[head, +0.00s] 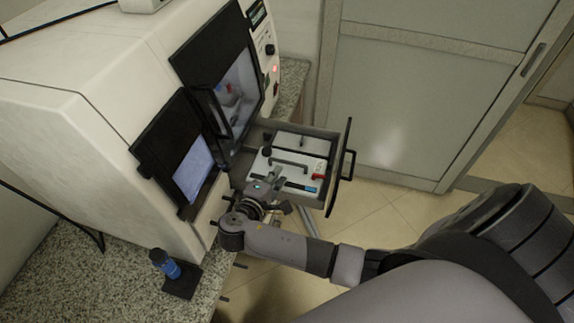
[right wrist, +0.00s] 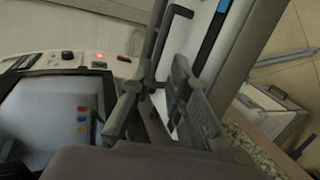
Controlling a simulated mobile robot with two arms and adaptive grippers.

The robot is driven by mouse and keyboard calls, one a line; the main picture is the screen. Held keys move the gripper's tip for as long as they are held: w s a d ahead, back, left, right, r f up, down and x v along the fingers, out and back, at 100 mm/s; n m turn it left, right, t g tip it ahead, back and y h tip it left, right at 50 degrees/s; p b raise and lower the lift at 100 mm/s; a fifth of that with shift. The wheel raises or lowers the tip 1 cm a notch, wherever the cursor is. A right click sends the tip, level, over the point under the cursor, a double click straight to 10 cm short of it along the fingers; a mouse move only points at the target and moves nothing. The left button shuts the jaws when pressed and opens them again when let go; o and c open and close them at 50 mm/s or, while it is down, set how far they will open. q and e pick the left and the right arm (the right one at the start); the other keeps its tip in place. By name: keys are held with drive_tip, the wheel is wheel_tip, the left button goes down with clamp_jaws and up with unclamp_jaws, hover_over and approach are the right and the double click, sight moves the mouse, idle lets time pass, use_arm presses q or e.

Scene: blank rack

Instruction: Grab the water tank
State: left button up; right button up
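The water tank (head: 312,167) appears to be the white box with a dark handle (head: 289,163) and red and blue fittings, inside the pulled-out drawer of the machine. Part of its white top and blue strip show in the right wrist view (right wrist: 203,50). My right gripper (head: 271,181) is at the near side of the tank, low over its edge. In the right wrist view its fingers (right wrist: 157,88) are apart, with a dark bar (right wrist: 156,38) close to the fingertips. I cannot tell whether they touch it. My left gripper is not in view.
The white machine (head: 85,110) stands on a speckled counter (head: 105,270), its dark doors beside the drawer. The drawer front (head: 342,165) has a black handle. A blue-and-black bottle-like object (head: 166,265) stands on the counter. A grey cabinet (head: 410,95) stands behind; tiled floor lies right.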

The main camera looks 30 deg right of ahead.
sight(289, 164)
drive_tip(key=shift+w+d+f, duration=0.2)
drive_tip(key=shift+w+d, duration=0.1)
drive_tip(key=shift+d, duration=0.3)
drive_tip(key=shift+w+d+p, duration=0.1)
drive_tip(key=shift+d+p, duration=0.2)
drive_tip(key=shift+p, duration=0.05)
drive_tip(key=p+x, duration=0.2)
drive_tip(key=x, duration=0.2)
drive_tip(key=shift+d, duration=0.2)
drive_tip(key=shift+d+f, duration=0.15)
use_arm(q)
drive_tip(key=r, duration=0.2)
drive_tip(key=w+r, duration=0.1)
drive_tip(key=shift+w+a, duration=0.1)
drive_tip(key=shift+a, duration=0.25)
use_arm(e)
drive_tip(key=shift+c, duration=0.4)
clamp_jaws()
